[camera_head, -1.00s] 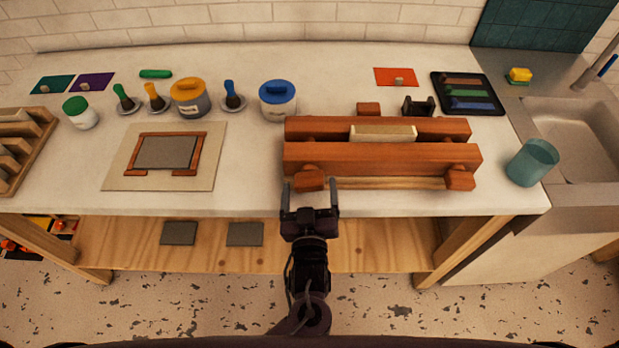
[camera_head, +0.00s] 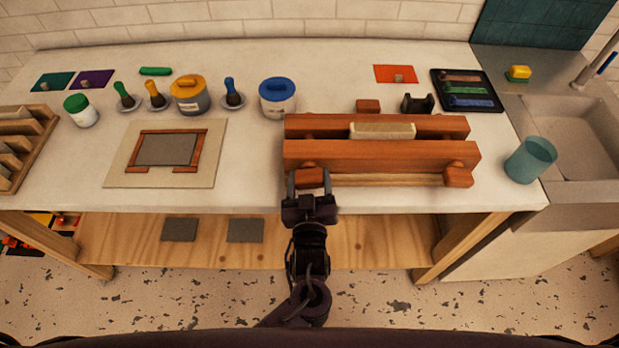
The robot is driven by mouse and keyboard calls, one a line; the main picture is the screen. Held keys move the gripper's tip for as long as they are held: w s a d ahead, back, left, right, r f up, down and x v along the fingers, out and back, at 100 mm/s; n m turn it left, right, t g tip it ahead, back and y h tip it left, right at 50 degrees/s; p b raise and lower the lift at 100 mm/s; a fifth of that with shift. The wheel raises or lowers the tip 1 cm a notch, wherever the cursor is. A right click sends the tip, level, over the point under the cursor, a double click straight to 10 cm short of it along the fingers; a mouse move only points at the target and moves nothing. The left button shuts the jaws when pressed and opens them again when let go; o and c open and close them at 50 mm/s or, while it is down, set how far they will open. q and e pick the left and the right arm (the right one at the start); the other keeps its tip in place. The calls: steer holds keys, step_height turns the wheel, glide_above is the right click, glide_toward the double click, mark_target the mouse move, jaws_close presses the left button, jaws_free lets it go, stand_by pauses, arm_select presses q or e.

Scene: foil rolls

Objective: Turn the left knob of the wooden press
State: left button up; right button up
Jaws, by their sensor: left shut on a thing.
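The wooden press (camera_head: 385,157) lies on the counter, right of the middle, with two long reddish beams and a pale block (camera_head: 382,131) between them. Its left knob (camera_head: 309,178) is a reddish wooden block at the front left. Its right knob (camera_head: 459,177) sticks out at the front right. My left gripper (camera_head: 309,184) comes up from below at the counter's front edge. Its two fingers stand on either side of the left knob and are shut on it. The fingers hide the knob's sides. My right gripper is not in view.
A mat with a wooden frame and grey plate (camera_head: 165,150) lies to the left. Jars and brushes stand behind it. A teal cup (camera_head: 530,159) stands right of the press by the sink (camera_head: 575,140). A shelf (camera_head: 365,240) runs below the counter (camera_head: 245,180).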

arm_select(q)
steer(key=shift+r+m+p, duration=0.1)
steer(key=shift+m+p, duration=0.45)
steer(key=shift+m, duration=1.25)
steer(key=o, duration=1)
